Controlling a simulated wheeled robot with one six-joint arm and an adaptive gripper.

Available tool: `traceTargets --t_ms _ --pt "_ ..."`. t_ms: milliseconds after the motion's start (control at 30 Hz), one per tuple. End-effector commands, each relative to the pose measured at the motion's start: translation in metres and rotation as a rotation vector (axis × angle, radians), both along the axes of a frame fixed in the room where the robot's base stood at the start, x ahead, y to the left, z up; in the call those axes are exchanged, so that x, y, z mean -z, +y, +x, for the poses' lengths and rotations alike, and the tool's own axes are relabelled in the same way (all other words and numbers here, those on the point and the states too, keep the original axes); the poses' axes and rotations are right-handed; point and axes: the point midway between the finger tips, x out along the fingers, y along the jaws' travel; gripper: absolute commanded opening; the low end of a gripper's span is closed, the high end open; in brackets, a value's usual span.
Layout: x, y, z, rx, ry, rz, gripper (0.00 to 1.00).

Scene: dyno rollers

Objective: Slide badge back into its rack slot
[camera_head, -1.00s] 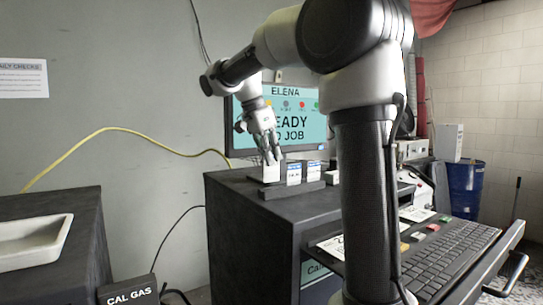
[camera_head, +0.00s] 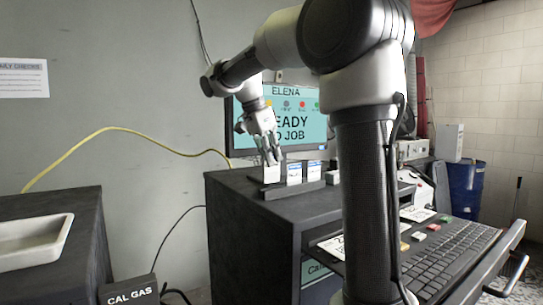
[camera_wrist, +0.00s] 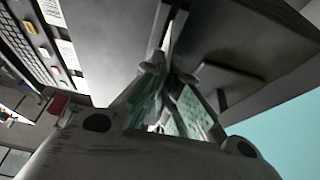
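A white badge (camera_head: 271,174) stands upright at the left end of the dark badge rack (camera_head: 300,190) on the black cabinet. My gripper (camera_head: 272,160) points down at its top edge from above. In the wrist view a pale, thin card edge (camera_wrist: 168,38), which looks like this badge, runs up from between the fingertips (camera_wrist: 168,73). The fingertips lie close on either side of it; whether they touch it is unclear. Two more badges with blue markings, a middle one (camera_head: 294,173) and a right one (camera_head: 314,169), stand beside it. The badge's bottom edge and its seating are hard to see.
A monitor (camera_head: 300,118) stands close behind my gripper. A white block (camera_head: 332,177) sits at the rack's right. A keyboard tray (camera_head: 450,260) juts out at the front right. The cabinet top left of the rack (camera_head: 235,180) is clear.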

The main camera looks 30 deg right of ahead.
Motion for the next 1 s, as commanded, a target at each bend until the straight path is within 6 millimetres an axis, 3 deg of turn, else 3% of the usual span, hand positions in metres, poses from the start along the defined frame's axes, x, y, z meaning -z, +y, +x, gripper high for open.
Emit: traceTargets --t_ms 1000 --pt "0.021 0.0 0.0 0.0 0.0 0.0 0.0"
